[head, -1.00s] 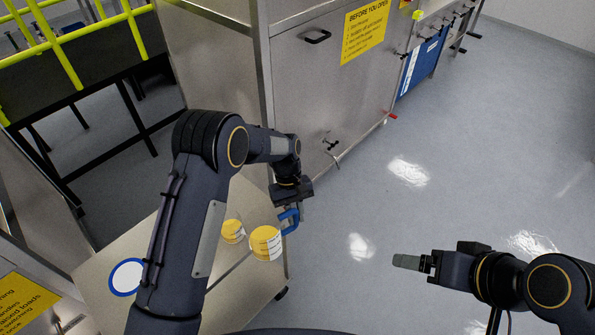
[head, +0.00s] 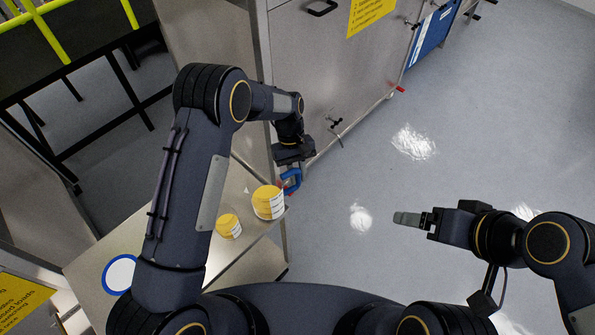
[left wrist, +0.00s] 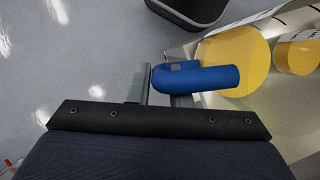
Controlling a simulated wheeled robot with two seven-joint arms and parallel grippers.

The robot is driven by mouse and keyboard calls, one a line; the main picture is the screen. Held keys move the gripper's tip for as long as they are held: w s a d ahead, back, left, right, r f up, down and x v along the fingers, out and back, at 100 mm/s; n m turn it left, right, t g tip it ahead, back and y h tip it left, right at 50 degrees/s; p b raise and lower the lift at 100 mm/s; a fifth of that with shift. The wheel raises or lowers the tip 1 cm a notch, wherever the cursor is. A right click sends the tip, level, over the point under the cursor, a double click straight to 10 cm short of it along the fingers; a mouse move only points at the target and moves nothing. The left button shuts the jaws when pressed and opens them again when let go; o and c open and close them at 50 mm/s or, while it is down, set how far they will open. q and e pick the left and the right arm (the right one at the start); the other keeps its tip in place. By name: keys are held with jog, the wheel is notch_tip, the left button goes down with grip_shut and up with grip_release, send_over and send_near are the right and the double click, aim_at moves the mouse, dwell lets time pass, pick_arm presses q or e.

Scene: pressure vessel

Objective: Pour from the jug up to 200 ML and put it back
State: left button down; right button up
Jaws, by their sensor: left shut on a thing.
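The jug (head: 268,203), with yellow contents, a white label and a blue handle, is near the right edge of the steel table top in the head view. It looks upright; I cannot tell whether its base touches the table. My left gripper (head: 290,168) is shut on the jug's blue handle, which also shows in the left wrist view (left wrist: 205,79). A smaller vessel with yellow contents (head: 229,227) stands to the jug's lower left. Its level against any markings is too small to read. My right gripper (head: 407,219) is over the floor, apart from everything; its finger gap is unclear.
A white disc with a blue ring (head: 120,274) lies on the steel table (head: 258,262), left of my left arm. A large steel cabinet (head: 310,75) stands behind the table. Yellow railings (head: 50,38) are at the upper left. The floor at right is clear.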

aim_at(290, 171)
pick_arm(q)
jog(key=shift+f, duration=0.1)
jog(key=shift+s+a+r+h, duration=0.1)
jog(key=shift+a+r+h, duration=0.1)
jog(key=shift+r, duration=0.2)
jog(key=shift+s+a+r+h, duration=0.1)
jog(key=shift+r+h, duration=0.1)
jog(key=shift+r, duration=0.2)
jog(key=shift+s+a+r+t+h+b, duration=0.1)
jog(key=shift+a+r+t+h+b, duration=0.1)
jog(key=shift+r+t+h+b, duration=0.3)
jog(key=shift+s+a+r+m+t+h+b, duration=0.15)
jog(key=shift+s+a+r+t+h+b, duration=0.15)
jog(key=shift+r+b, duration=0.25)
jog(key=shift+s+a+r+m+t+h+b, duration=0.2)
jog(key=shift+a+r+h+b, duration=0.2)
jog(key=shift+b, duration=0.2)
jog(key=shift+r, duration=0.35)
jog(key=shift+s+a+r+t+h+b, duration=0.2)
jog(key=shift+a+r+h+b, duration=0.1)
jog(key=shift+r+b, duration=0.15)
jog(key=shift+s+a+r+t+h+b, duration=0.2)
jog(key=shift+a+r+h+b, duration=0.1)
jog(key=shift+r+b, duration=0.15)
